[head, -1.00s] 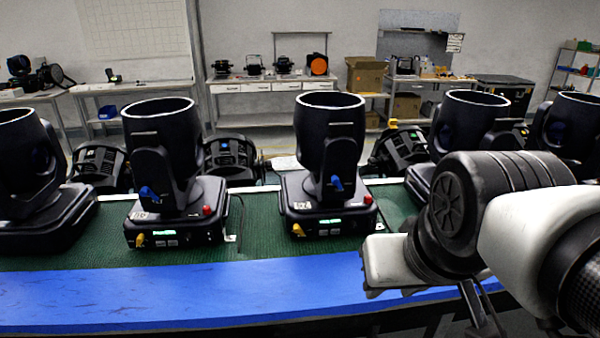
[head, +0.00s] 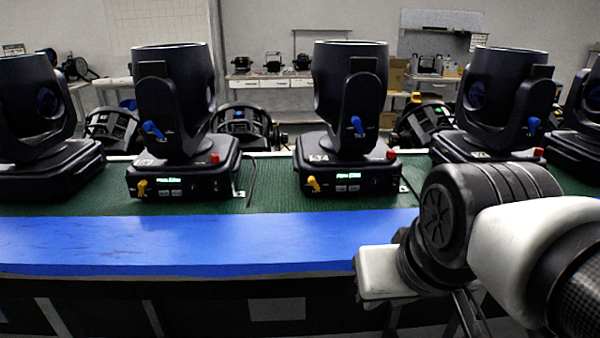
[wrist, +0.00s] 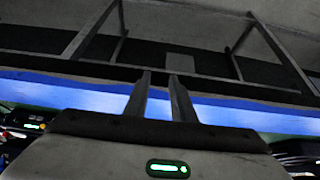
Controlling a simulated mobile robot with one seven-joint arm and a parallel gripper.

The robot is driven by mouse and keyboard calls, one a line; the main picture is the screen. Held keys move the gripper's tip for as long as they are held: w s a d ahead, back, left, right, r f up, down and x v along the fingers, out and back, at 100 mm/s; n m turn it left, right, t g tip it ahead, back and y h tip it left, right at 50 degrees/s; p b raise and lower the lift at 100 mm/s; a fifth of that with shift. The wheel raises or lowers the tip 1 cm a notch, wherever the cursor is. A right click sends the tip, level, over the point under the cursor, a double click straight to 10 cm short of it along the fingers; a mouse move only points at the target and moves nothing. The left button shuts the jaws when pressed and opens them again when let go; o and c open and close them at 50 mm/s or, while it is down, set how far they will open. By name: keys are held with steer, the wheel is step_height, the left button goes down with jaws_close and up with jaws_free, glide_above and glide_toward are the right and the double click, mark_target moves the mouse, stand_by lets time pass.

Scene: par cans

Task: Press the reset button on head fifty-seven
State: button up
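Several black moving heads stand in a row on the green bench mat. The middle head (head: 350,100) has a label (head: 319,158) that looks like "57" plus a blurred character. Its base carries a red button (head: 391,154) at the top right corner, a yellow knob (head: 314,184) at the front left, a lit green display and a blue lever (head: 357,125). The left head (head: 175,100) and right head (head: 502,100) have similar red buttons; their labels are too small to read. My gripper (wrist: 162,75) is open and empty in the wrist view, its fingers apart, with the bench's blue edge beyond.
The blue front strip (head: 190,240) of the bench runs between me and the heads. My arm covers the lower right. More fixtures (head: 245,122) stand behind the row. A cable lies on the mat between the left and middle heads. Back tables stand along the wall.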

jaws_close()
stand_by(1.4)
